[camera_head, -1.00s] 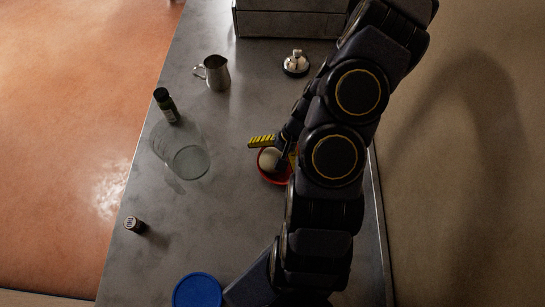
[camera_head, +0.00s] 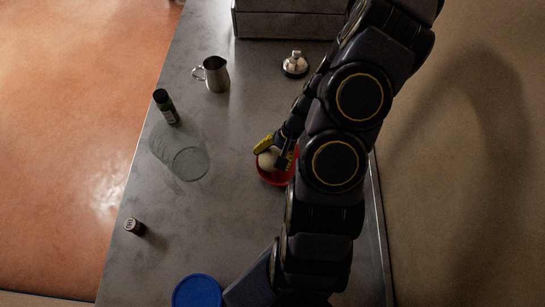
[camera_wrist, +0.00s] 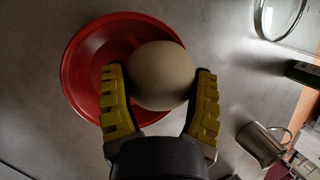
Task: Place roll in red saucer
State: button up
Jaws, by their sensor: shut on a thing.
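The roll (camera_wrist: 161,76) is pale, round and smooth. In the wrist view it sits between the two yellow fingers of my gripper (camera_wrist: 160,98), which is shut on it. The red saucer (camera_wrist: 84,72) lies on the counter behind the roll in that view, and the roll covers its right part. In the head view the roll (camera_head: 267,160) shows over the red saucer (camera_head: 272,181), with my gripper (camera_head: 275,150) at it. My arm hides the saucer's right side. I cannot tell whether the roll touches the saucer.
A clear glass container (camera_head: 190,164) and a dark bottle (camera_head: 166,106) stand to the left. A metal pitcher (camera_head: 216,75) and a silver-topped item (camera_head: 295,65) are farther back. A small dark jar (camera_head: 134,226) and a blue round item (camera_head: 198,291) are nearer the front.

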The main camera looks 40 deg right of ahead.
aim_at(274, 153)
notch_tip(274, 153, up, 8)
jog(key=shift+f, duration=0.25)
jog(key=shift+r, duration=0.25)
jog(key=shift+s+d+m, duration=0.1)
jog(key=shift+s+m, duration=0.05)
jog(key=shift+m, duration=0.15)
jog(key=f+m+g, duration=0.1)
jog(key=m, duration=0.1)
jog(key=s+d+m+h, duration=0.1)
jog(key=m, duration=0.1)
jog(key=shift+s+d+f+g, duration=0.1)
jog(key=shift+d+f+g, duration=0.05)
jog(key=shift+f+g, duration=0.25)
jog(key=shift+f+h, duration=0.15)
jog(key=shift+h, duration=0.15)
jog(key=shift+d+f, duration=0.1)
jog(key=shift+f, duration=3.75)
jog(key=o, duration=0.7)
jog(key=shift+f, duration=0.1)
